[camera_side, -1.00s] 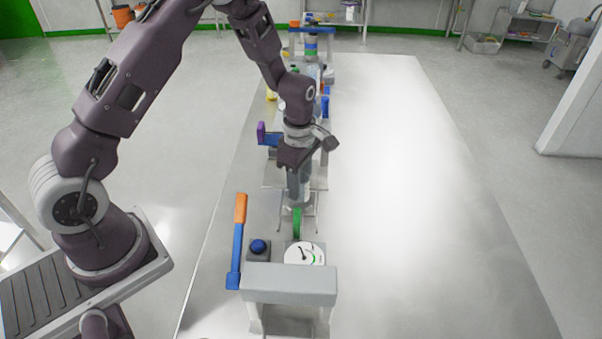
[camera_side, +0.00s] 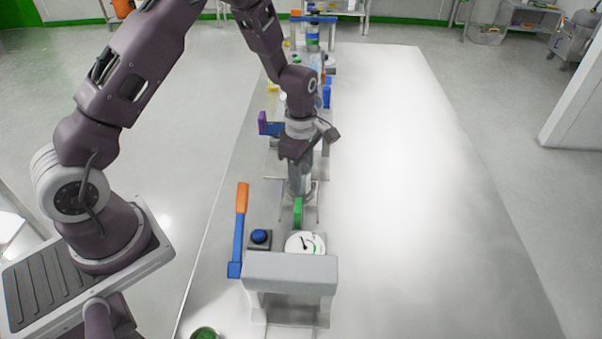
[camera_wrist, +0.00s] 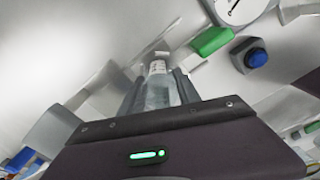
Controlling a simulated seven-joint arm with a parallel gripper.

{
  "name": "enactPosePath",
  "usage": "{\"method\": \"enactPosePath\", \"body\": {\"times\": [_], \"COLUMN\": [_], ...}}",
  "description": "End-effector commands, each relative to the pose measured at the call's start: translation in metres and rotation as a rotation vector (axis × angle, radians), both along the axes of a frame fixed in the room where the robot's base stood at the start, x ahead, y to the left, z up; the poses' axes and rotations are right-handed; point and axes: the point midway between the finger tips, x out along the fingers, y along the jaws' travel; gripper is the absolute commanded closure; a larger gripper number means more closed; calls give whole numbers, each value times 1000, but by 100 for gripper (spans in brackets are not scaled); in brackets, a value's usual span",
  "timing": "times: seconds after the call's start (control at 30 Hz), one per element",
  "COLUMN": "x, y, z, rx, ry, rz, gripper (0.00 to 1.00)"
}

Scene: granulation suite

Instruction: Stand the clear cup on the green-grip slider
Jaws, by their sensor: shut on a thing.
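My gripper (camera_side: 301,190) points down over the slider line in the middle of the bench and is shut on the clear cup. The cup (camera_wrist: 158,88) shows between the fingers in the wrist view, with a pale marked part at its far end. In the side view the fingers and cup blend together, so the cup's base is hard to make out. The slider's green grip (camera_side: 298,212) stands just in front of the gripper. It also shows in the wrist view (camera_wrist: 212,41), up and right of the cup. I cannot tell whether the cup touches the slider.
A round dial (camera_side: 305,243) and a blue button (camera_side: 260,237) sit nearer the camera, behind a grey bridge (camera_side: 290,267). A blue lever with an orange end (camera_side: 239,225) stands left. A purple-ended blue part (camera_side: 264,123) is beyond. The bench's right side is clear.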

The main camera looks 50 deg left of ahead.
Motion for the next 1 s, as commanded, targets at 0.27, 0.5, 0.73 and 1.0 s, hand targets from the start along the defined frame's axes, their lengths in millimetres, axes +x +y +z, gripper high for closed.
{"method": "enactPosePath", "body": {"times": [0.27, 0.5, 0.73, 1.0], "x": [0, 0, 0, 0], "y": [0, 0, 0, 0], "z": [0, -6, -10, -10], "rx": [0, 0, 0, 0], "ry": [0, -1, -1, -1], "rz": [0, -1, -1, -1], "gripper": [100, 100, 100, 100]}}
